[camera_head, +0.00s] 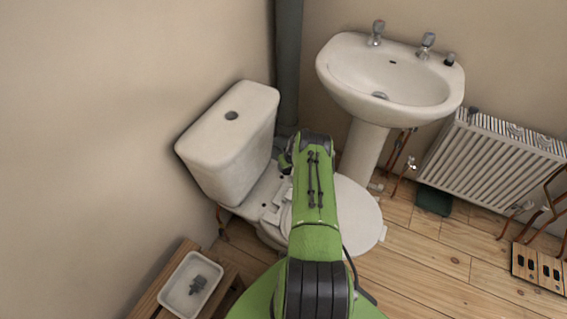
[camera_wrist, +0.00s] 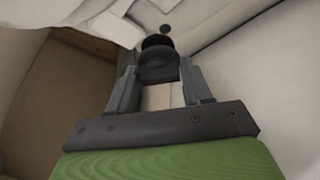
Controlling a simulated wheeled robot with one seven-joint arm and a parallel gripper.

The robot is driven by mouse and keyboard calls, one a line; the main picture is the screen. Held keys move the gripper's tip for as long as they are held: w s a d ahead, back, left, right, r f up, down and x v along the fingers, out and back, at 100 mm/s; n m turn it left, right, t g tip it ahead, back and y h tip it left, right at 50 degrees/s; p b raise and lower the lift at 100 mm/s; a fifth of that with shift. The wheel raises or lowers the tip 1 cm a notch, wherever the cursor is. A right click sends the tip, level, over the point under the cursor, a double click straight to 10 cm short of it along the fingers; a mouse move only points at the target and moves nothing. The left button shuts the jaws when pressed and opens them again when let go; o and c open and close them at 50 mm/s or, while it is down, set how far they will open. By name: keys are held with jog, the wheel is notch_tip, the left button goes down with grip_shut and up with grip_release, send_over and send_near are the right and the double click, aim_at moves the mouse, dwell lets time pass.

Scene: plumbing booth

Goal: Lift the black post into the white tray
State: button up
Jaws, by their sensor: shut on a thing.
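My gripper (camera_wrist: 158,84) is shut on a black post (camera_wrist: 159,62) with a rounded dark end, in the wrist view. The post sits between the two grey fingers, and pale white ceramic surfaces lie around it. In the head view my green arm reaches over the toilet and hides the fingers and the held post. The white tray (camera_head: 178,294) is at the lower left of the head view, on a wooden surface. A dark grey fitting (camera_head: 197,285) lies in the tray.
The toilet cistern (camera_head: 222,145) stands left of my arm, with the toilet seat (camera_head: 355,222) below. A basin (camera_head: 345,70) with two taps and a small black item (camera_head: 450,59) is at the back. A radiator (camera_head: 490,160) and copper pipes are at right.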

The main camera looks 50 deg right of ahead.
jog(key=s+r+p, duration=0.1)
jog(key=s, duration=0.1)
jog(key=s+d+r+p, duration=0.1)
jog(key=r+p, duration=0.1)
jog(key=shift+s+r, duration=0.1)
jog(key=shift+s, duration=0.25)
dwell(0.4)
